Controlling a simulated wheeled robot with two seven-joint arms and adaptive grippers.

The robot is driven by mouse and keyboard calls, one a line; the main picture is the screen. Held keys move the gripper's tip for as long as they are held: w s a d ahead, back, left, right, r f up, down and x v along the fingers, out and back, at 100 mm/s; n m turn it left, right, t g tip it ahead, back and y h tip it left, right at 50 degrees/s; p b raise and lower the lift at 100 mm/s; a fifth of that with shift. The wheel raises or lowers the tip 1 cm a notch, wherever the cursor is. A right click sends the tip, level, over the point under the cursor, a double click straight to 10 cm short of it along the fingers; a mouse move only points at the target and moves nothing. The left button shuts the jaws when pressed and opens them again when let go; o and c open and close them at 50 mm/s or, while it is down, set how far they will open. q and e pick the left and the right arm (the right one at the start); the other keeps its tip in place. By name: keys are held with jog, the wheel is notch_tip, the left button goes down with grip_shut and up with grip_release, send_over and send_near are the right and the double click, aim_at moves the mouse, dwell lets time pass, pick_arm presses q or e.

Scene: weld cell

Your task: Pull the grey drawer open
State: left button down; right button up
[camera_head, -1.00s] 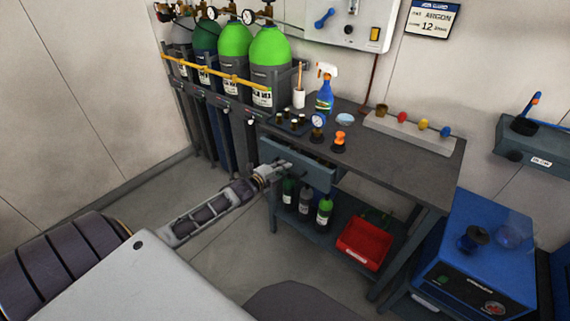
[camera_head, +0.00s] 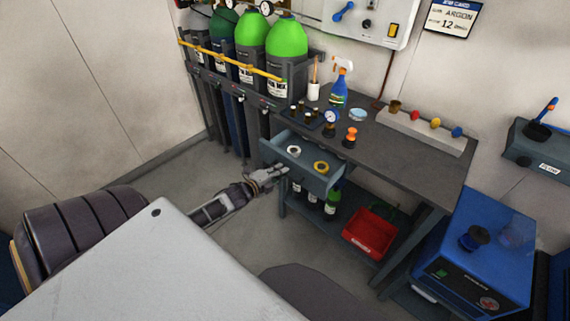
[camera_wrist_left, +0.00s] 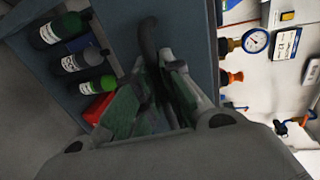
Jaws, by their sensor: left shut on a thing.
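The grey drawer (camera_head: 312,180) stands out from under the dark workbench top in the head view. Inside it lie a white ring (camera_head: 293,151) and a yellow ring (camera_head: 321,167). My left gripper (camera_head: 279,172) is at the drawer's front face, shut on its handle. In the left wrist view the gripper's fingers (camera_wrist_left: 163,100) close around the dark handle (camera_wrist_left: 149,40) in front of the drawer front (camera_wrist_left: 182,28); the fingers hide part of the handle. My right gripper is not in view.
On the bench (camera_head: 415,150) stand a spray bottle (camera_head: 340,84), a gauge (camera_head: 330,118) and an orange-topped item (camera_head: 350,138). Bottles and a red bin (camera_head: 370,232) sit on the lower shelf. Gas cylinders (camera_head: 286,50) stand behind left. A blue machine (camera_head: 478,255) is at right.

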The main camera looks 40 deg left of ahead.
pick_arm(q)
jog(key=f+p+v, duration=0.1)
jog(key=p+v, duration=0.3)
jog(key=v, duration=0.4)
jog(key=shift+s+f, duration=0.35)
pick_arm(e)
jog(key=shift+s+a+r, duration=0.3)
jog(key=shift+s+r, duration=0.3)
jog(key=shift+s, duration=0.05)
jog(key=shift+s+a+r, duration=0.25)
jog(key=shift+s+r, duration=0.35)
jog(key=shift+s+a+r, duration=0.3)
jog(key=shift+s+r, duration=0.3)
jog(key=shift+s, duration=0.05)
pick_arm(q)
jog(key=shift+a, duration=0.1)
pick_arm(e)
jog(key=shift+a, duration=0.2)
pick_arm(q)
jog(key=c, duration=1.5)
grip_release()
jog(key=shift+v, duration=6.05)
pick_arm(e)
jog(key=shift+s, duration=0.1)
